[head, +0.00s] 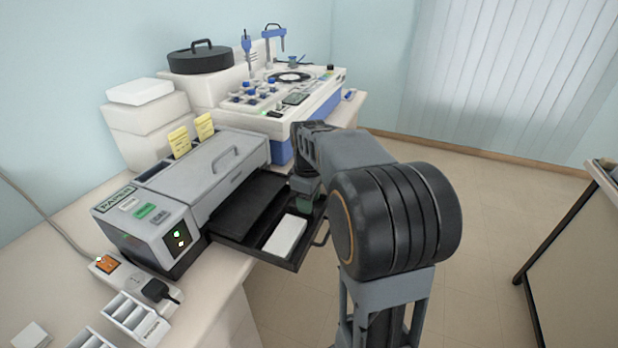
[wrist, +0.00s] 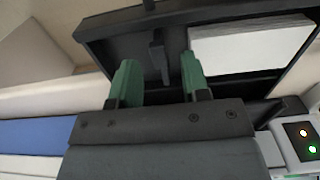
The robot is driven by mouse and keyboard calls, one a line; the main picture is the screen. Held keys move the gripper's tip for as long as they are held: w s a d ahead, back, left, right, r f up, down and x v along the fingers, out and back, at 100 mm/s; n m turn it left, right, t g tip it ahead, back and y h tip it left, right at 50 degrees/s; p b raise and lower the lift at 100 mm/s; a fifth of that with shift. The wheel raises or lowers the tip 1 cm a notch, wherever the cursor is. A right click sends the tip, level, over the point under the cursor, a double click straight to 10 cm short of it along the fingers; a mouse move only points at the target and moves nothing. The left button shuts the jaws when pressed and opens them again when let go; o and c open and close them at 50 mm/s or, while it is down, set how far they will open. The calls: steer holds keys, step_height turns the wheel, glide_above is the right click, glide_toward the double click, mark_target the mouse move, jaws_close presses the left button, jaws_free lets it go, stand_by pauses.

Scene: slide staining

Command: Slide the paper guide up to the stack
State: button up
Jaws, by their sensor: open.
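The white paper stack (head: 286,236) lies in the pulled-out dark tray (head: 262,256) of the grey printer-like machine. In the wrist view the stack (wrist: 250,44) is at the upper right of the tray (wrist: 115,22). A small dark upright tab, which looks like the paper guide (wrist: 157,56), stands left of the stack with a gap between them. My gripper (wrist: 157,82) is open, its green fingertips on either side of the guide in the picture. I cannot tell whether they touch it. In the head view my arm hides the guide and most of my gripper (head: 308,204).
The grey machine (head: 200,185) stands on the white bench (head: 50,240), with a power strip (head: 135,280) and small white racks (head: 138,318) at the near left. A blue-and-white instrument (head: 300,100) stands behind. The tray sticks out over the bench edge; floor lies beyond.

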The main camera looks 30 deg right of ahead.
step_height(320, 180, up, 12)
steer(key=p, duration=0.1)
steer(key=shift+r, duration=0.2)
steer(key=shift+c, duration=0.3)
